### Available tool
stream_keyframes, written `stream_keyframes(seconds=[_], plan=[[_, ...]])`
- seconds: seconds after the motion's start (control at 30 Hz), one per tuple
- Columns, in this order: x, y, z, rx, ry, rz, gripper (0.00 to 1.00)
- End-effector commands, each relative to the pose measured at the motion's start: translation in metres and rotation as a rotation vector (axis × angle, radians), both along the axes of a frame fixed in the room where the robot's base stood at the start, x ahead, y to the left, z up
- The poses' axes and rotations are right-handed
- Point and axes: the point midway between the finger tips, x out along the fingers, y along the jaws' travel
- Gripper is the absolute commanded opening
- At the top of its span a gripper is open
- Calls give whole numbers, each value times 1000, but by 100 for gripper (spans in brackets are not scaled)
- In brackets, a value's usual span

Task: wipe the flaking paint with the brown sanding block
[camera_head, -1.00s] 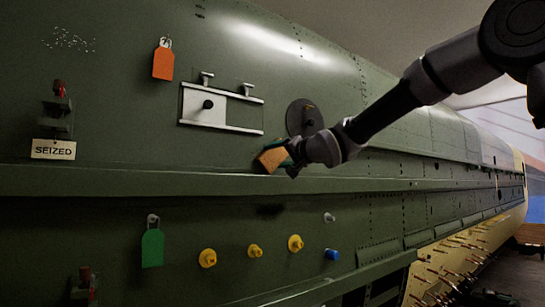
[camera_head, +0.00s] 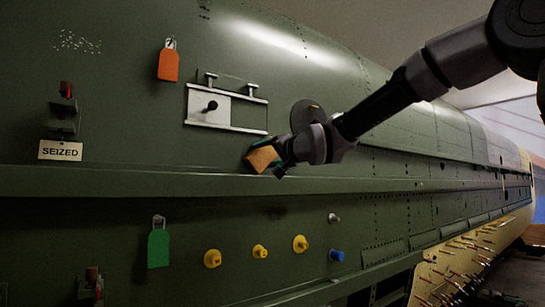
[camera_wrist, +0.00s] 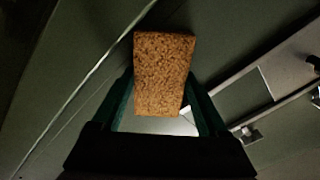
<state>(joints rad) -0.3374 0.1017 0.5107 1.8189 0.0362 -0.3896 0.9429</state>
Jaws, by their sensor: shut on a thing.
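The brown sanding block (camera_head: 262,158) is held in my gripper (camera_head: 279,160), just above the long ledge of the green fuselage side. In the wrist view the block (camera_wrist: 163,75) fills the space between the two dark green fingers of my gripper (camera_wrist: 160,105), its rough tan face toward the camera. The flaking paint (camera_head: 77,41) shows as a patch of small white flecks at the upper left of the panel. The block is well to the right of and below that patch, apart from it.
A SEIZED sign (camera_head: 60,150) hangs at left. The ledge (camera_head: 150,181) runs below; a green tag (camera_head: 158,247) and yellow knobs (camera_head: 260,251) are under it.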

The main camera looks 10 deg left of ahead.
Motion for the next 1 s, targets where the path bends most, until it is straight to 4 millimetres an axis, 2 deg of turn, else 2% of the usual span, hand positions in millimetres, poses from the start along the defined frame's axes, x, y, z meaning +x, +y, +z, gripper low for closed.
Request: stream_keyframes(seconds=[0.2,0.57,1.0], plan=[[-13,10,0,0,0,1,32],[-14,9,0,0,0,-1,32],[-40,-22,1,-2,-4,-1,32]])
